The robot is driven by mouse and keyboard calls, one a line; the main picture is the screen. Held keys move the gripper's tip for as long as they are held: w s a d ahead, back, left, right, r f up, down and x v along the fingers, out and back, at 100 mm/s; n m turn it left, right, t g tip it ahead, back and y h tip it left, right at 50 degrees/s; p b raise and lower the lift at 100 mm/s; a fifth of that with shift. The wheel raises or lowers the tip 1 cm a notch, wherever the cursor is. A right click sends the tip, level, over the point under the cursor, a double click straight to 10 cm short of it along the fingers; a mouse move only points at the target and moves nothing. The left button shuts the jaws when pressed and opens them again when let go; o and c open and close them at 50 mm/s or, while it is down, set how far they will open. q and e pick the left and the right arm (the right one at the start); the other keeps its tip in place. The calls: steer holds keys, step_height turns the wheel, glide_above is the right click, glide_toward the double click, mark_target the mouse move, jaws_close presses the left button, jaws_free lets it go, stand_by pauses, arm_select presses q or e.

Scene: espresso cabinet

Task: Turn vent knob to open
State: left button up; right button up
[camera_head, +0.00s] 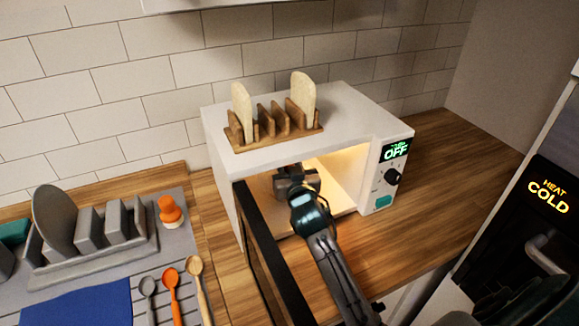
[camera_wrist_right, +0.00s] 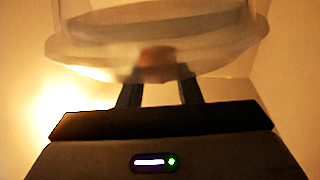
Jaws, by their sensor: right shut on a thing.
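My right gripper (camera_head: 296,176) reaches through the open front of the white microwave (camera_head: 222,150) into its lit inside. In the right wrist view, the two dark fingers (camera_wrist_right: 159,82) are shut on a small blurred orange-brown knob (camera_wrist_right: 158,62), which looks like the vent knob. The knob is in front of a pale, see-through round cover (camera_wrist_right: 90,48). The fingertips are partly hidden behind the cover's hazy edge, and the knob's turn angle cannot be made out. In the head view my gripper and arm hide the cover. My left gripper is not in view.
The microwave's dark door (camera_head: 262,250) stands open left of my right arm. A wooden rack (camera_head: 272,127) with toast stands on top. A control dial (camera_head: 391,177) is at the right under an OFF display. Left are a dish rack (camera_head: 95,262) and spoons (camera_head: 172,290). The right counter (camera_head: 450,150) is clear.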

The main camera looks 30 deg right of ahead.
stand_by(0.3)
steer(key=o, duration=1)
steer(key=shift+s+a+f, duration=0.1)
steer(key=shift+s+f, duration=0.05)
steer(key=shift+s, duration=0.15)
steer(key=b+v, duration=0.3)
steer(key=v, duration=0.7)
